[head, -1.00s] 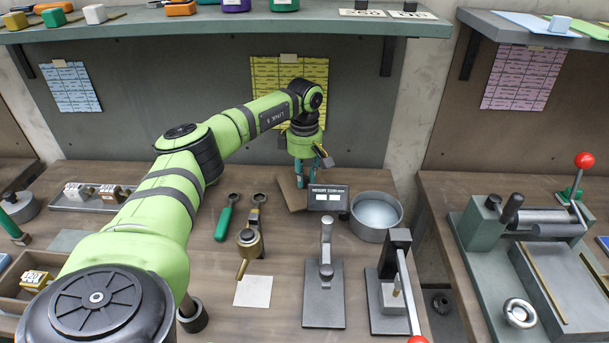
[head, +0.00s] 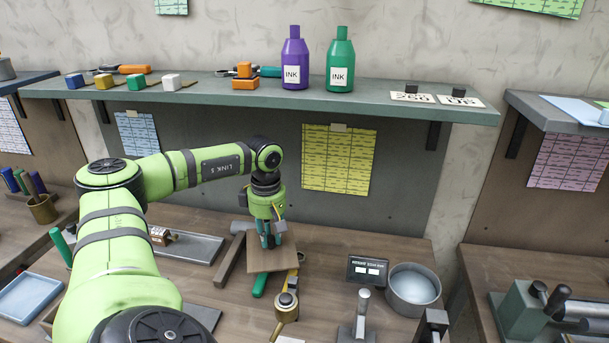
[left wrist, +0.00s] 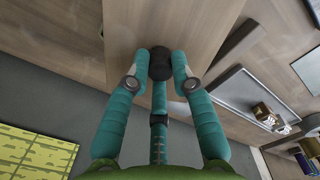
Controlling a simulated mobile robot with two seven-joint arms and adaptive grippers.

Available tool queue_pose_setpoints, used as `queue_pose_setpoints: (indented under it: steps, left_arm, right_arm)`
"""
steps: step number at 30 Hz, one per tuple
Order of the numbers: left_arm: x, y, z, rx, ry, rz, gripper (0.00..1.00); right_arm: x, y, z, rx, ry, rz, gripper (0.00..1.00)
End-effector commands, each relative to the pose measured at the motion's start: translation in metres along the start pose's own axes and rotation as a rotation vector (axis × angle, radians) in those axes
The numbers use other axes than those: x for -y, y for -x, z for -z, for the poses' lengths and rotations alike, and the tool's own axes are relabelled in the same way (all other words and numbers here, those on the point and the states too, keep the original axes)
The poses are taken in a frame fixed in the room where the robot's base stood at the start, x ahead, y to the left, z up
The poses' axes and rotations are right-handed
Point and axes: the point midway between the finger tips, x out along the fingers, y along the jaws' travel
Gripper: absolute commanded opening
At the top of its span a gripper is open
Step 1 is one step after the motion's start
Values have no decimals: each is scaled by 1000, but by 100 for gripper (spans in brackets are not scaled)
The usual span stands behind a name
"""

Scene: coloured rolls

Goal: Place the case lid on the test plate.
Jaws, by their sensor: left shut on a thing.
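The case lid is a brown wooden board (head: 266,263) with a dark knob, held tilted over the green-handled tool. My left gripper (head: 269,240) is shut on its knob. In the left wrist view the lid (left wrist: 135,25) spans the top and the dark knob (left wrist: 160,64) sits between the teal fingertips (left wrist: 160,72). My right gripper is not in view.
A brass round tool (head: 286,303) and a green handle (head: 260,285) lie near the lid. A small display (head: 368,269) and a grey bowl (head: 413,287) stand to the right. A dark bar (head: 229,261) lies left of the lid. A shelf (head: 330,108) with ink bottles hangs above.

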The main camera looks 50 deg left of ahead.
Motion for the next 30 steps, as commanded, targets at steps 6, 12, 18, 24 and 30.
queue_pose_setpoints:
  steps: [6, 12, 18, 24, 30]
  left_arm:
    - [49, -6, 40, -6, 7, 1, 0]
    - [80, -4, 65, -3, 5, -1, 0]
    - [97, -2, 78, -2, 1, 0, 0]
    - [102, 0, 82, 0, 0, -1, 0]
    - [102, 22, 82, 0, 1, -1, 0]
  right_arm:
    - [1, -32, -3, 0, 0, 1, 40]
    - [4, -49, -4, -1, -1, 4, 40]
    - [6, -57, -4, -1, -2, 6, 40]
    - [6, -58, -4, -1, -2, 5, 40]
    - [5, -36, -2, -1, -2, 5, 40]
